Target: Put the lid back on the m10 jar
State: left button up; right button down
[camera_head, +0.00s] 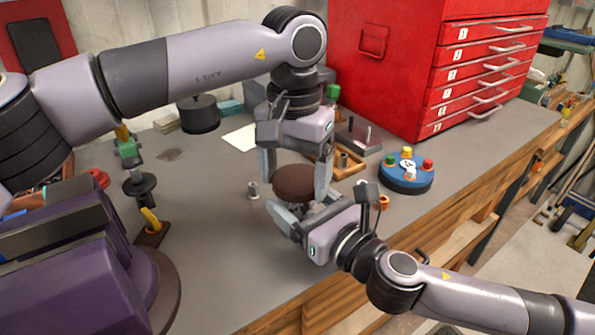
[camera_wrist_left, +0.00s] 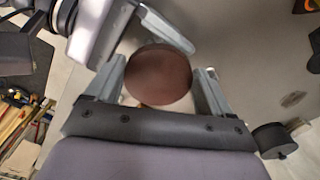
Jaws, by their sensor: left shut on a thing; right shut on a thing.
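The lid (camera_head: 295,182) is a round, dark brown disc, roughly level, between the fingers of my left gripper (camera_head: 296,178), which reaches down from above. In the left wrist view the lid (camera_wrist_left: 158,75) fills the space between the two grey fingers of that gripper (camera_wrist_left: 160,88). My right gripper (camera_head: 298,213) comes in from the lower right and is shut just below the lid, around what seems to be the m10 jar. The jar is almost wholly hidden by the lid and fingers. I cannot tell whether the lid touches its rim.
A small metal cylinder (camera_head: 253,190) stands left of the grippers. A blue round base with coloured knobs (camera_head: 405,176) and a wooden tray (camera_head: 350,186) lie to the right. A red drawer cabinet (camera_head: 390,70) stands behind.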

pick_arm(q)
jog(key=shift+a+r+m, duration=0.1)
jog(key=shift+m, duration=1.3)
jog(key=o, duration=0.9)
jog(key=shift+c, duration=0.2)
jog(key=shift+r, duration=2.2)
